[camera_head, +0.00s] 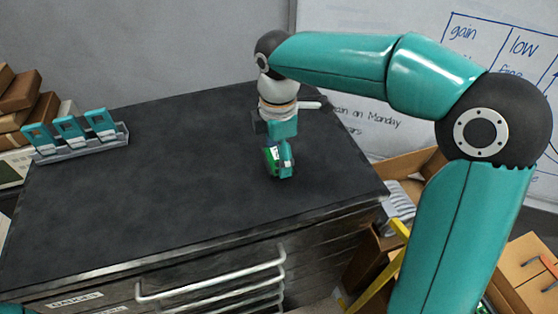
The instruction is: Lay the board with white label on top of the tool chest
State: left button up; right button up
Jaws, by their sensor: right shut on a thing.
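The tool chest (160,190) has a dark, flat top and fills the middle of the head view. My right gripper (281,172) points down over the right part of this top. It is shut on a small green board (271,160), which shows a white label patch on its side. The board looks upright and at or just above the top; I cannot tell whether it touches. The fingers hide part of it.
A grey rack (82,148) with three teal pieces stands at the top's left back corner. Brown boxes (22,98) are stacked beyond it. A whiteboard (400,110) stands behind. Cardboard boxes (530,270) are at the right. The middle of the chest top is clear.

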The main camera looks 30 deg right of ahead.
jog(key=shift+f, duration=1.35)
jog(key=o, duration=1)
jog(key=shift+f, duration=0.1)
jog(key=shift+c, duration=0.2)
notch_tip(320, 180, up, 12)
jog(key=shift+p, duration=0.4)
